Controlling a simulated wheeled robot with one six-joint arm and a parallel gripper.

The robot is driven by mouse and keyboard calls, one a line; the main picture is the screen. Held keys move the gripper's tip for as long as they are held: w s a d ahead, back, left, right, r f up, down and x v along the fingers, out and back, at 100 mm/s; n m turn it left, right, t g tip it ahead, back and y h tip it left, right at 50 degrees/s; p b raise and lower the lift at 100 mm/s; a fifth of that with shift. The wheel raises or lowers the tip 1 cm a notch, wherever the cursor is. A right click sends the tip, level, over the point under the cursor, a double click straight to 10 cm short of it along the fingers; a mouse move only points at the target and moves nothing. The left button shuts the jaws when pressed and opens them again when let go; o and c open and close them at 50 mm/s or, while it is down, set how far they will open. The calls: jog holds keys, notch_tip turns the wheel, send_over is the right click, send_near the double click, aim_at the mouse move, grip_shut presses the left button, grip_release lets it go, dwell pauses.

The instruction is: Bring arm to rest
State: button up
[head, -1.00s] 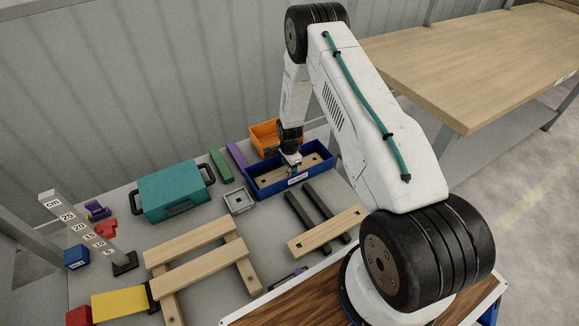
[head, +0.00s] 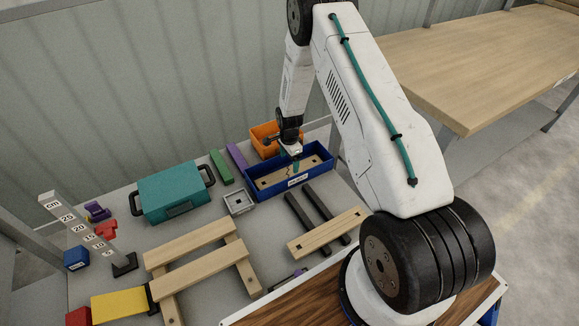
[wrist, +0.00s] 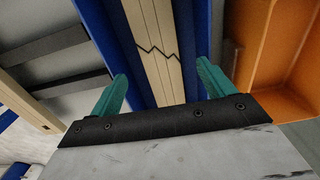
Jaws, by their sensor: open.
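My gripper (wrist: 160,85) shows in the wrist view with its two teal fingers wide apart and nothing between them. In the head view my gripper (head: 295,165) hangs over the blue bin (head: 264,194), at the end of my raised white arm. A wooden plank (head: 278,180) lies in the blue bin. In the wrist view the plank (wrist: 155,40) runs below the fingers and bears a dark zigzag line. The gripper looks apart from the plank, though the exact gap is hard to tell.
An orange bin (head: 261,134) stands right behind the blue bin. Two dark bars (head: 299,212) and a wooden piece (head: 327,233) lie in front. A teal case (head: 172,193), a wooden rack (head: 195,240) and a numbered height post (head: 85,230) stand to the left.

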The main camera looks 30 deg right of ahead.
jog(key=shift+r, duration=0.9)
jog(key=shift+s+a+n, duration=0.1)
jog(key=shift+s+n, duration=0.35)
jog(key=shift+n, duration=0.15)
jog(key=s+n, duration=0.1)
jog(key=s+n+g, duration=0.1)
jog(key=s, duration=0.1)
jog(key=s+a+r+g, duration=0.1)
jog(key=s, duration=0.1)
jog(key=shift+s+a+r+n+y, duration=0.1)
jog(key=shift+s+n+y, duration=0.05)
jog(key=shift+n+y, duration=0.2)
jog(key=s+a+r+n+g, duration=0.1)
jog(key=s+a+r+n, duration=0.3)
jog(key=r, duration=0.6)
jog(key=s+r+n, duration=0.2)
jog(key=s+r, duration=0.4)
jog(key=r, duration=0.5)
jog(key=s+a+r+n+g, duration=0.1)
jog(key=s+a+r+n, duration=0.25)
jog(key=r, duration=0.65)
jog(key=s+a+r+n+t, duration=0.2)
jog(key=s+r, duration=0.6)
jog(key=s, duration=0.2)
jog(key=s+a+r+n+t, duration=0.2)
jog(key=s+r+t, duration=0.1)
jog(key=s+r, duration=0.5)
jog(key=shift+s+n, duration=0.3)
jog(key=shift+s, duration=0.55)
